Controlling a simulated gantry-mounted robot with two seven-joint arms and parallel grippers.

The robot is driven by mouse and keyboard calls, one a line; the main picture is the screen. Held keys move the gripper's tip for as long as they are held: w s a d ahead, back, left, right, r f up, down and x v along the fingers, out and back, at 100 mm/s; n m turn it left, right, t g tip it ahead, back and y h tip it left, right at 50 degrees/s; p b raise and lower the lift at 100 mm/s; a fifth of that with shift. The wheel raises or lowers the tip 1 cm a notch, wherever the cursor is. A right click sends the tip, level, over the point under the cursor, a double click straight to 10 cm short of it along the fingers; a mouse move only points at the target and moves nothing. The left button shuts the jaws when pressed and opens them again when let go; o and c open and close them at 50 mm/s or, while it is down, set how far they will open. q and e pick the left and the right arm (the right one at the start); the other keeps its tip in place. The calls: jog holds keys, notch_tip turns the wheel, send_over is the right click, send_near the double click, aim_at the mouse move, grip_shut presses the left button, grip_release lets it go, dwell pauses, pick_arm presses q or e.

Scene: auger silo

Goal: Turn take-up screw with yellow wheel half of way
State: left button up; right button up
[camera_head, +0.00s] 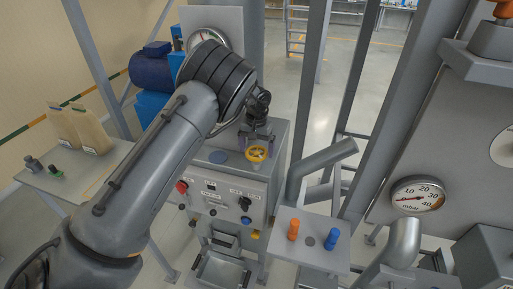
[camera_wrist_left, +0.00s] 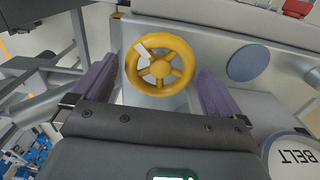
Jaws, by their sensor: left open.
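The yellow wheel (camera_head: 257,154) of the take-up screw sits on top of the grey control box (camera_head: 262,178) in the head view. In the left wrist view the yellow wheel (camera_wrist_left: 160,64) shows its rim, spokes and a white pointer at its upper left. My left gripper (camera_head: 257,138) is directly at the wheel, coming from above and behind it. In the left wrist view its two purple-grey fingers (camera_wrist_left: 154,85) are spread, one on each side of the wheel, with gaps visible between fingers and rim. It holds nothing. My right gripper is in neither view.
The box front carries a red button (camera_head: 182,187) and several knobs. A round blue pad (camera_head: 219,157) lies left of the wheel. A shelf with orange (camera_head: 293,229) and blue (camera_head: 331,239) pegs stands to the right. Grey posts and a pressure gauge (camera_head: 418,194) are further right.

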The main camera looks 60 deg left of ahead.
pick_arm(q)
jog(key=shift+f, duration=0.25)
jog(key=c, duration=0.8)
jog(key=shift+n, duration=0.3)
